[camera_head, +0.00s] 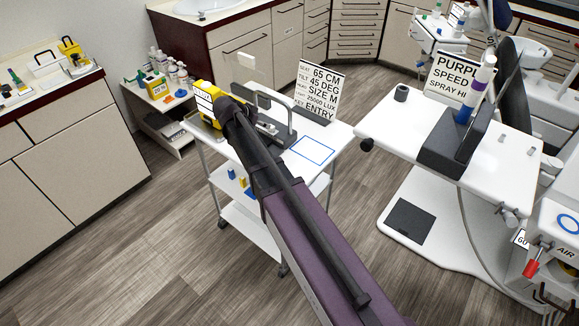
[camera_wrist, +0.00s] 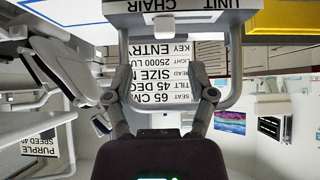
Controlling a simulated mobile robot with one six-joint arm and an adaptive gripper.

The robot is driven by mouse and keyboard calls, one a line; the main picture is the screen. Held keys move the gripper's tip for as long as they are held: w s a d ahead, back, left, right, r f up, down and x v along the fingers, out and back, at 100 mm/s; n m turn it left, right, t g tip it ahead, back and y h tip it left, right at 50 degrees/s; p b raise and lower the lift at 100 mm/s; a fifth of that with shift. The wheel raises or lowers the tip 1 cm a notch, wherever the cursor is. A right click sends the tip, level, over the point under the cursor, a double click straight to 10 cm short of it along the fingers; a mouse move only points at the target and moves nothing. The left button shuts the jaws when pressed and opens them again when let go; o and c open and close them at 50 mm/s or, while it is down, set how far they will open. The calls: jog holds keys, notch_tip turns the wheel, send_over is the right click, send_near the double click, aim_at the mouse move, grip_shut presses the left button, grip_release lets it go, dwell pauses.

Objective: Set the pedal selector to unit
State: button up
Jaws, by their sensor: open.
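A grey-white frame with a plate lettered UNIT and CHAIR (camera_wrist: 180,20) fills the upper middle of the wrist view. Contact cannot be told. In the head view my gripper (camera_head: 229,110) is over the left side of a white cart (camera_head: 338,134), close to a yellow box with a white label (camera_head: 205,97). My arm hides part of that area.
A black-and-white settings sign (camera_head: 318,90) and a grey upright loop (camera_head: 264,98) stand behind my gripper on the cart. A blue outlined rectangle (camera_head: 313,150) marks bare cart top. A white bench with a purple-banded cylinder (camera_head: 478,88) stands right. Floor is clear left.

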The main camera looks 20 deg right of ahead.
jog(key=p+v, duration=0.4)
jog(key=v, duration=0.2)
jog(key=shift+s+d+f+n+g+y+b, duration=0.55)
jog(key=shift+s+d+f+n+y, duration=0.7)
jog(key=shift+s, duration=2)
jog(key=shift+s+d+f+n+g+y+b, duration=0.25)
jog(key=shift+s+d+f+n+g+y, duration=1)
jog(key=shift+s, duration=2)
jog(key=shift+s+d+f+n+g+y+b, duration=0.5)
jog(key=shift+s+d+f+n, duration=0.9)
jog(key=shift+s+n, duration=1.35)
jog(key=shift+s+d+r+m, duration=0.15)
jog(key=shift+s+m, duration=0.25)
jog(key=shift+m, duration=0.05)
